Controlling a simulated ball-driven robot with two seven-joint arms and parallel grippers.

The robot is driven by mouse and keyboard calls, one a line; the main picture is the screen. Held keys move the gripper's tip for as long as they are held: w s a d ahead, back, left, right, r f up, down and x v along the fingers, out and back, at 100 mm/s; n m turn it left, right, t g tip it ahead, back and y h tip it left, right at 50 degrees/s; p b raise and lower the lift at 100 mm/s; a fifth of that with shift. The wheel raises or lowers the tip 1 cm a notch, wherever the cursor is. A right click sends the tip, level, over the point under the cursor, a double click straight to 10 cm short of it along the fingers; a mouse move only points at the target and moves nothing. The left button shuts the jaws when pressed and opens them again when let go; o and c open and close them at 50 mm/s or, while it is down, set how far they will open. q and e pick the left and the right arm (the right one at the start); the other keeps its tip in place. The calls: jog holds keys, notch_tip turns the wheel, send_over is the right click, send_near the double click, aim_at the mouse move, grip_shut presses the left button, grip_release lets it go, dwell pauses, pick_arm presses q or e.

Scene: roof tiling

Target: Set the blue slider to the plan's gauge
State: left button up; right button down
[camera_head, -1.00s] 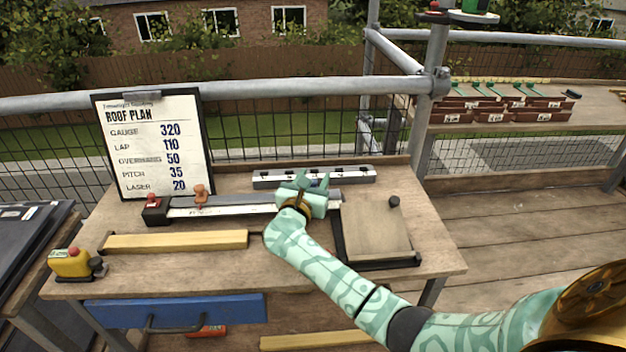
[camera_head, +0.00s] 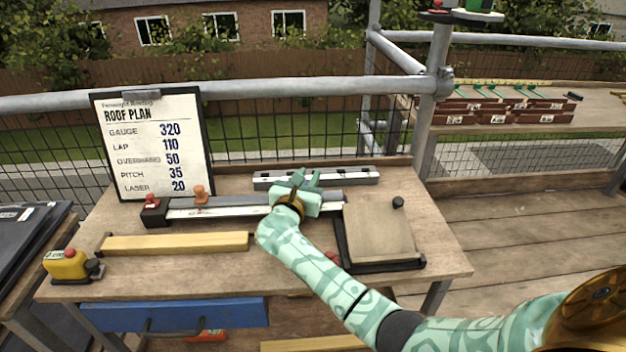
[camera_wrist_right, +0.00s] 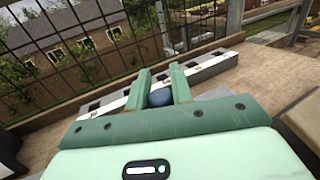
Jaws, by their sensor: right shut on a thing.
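The roof plan (camera_head: 150,140) on a clipboard stands at the back left of the bench and reads gauge 320. My right gripper (camera_head: 302,181) is over the right part of the bar. In the right wrist view its fingers (camera_wrist_right: 162,90) are shut on the round blue knob of the blue slider (camera_wrist_right: 160,97). The slider's body and its scale reading are hidden by the gripper. My left gripper is not in view.
A pale metal rail (camera_head: 335,177) lies behind the bar. A timber batten (camera_head: 175,243) and a yellow device (camera_head: 68,264) are at the front left. A tile on a dark frame (camera_head: 378,236) lies to the right of the gripper.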

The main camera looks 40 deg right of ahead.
jog(key=c, duration=1.2)
grip_release()
jog(key=shift+d, duration=0.1)
jog(key=p+v, duration=0.3)
jog(key=v, duration=1.2)
jog(key=shift+s+r, duration=0.1)
jog(key=shift+s+a, duration=0.35)
jog(key=shift+a, duration=0.25)
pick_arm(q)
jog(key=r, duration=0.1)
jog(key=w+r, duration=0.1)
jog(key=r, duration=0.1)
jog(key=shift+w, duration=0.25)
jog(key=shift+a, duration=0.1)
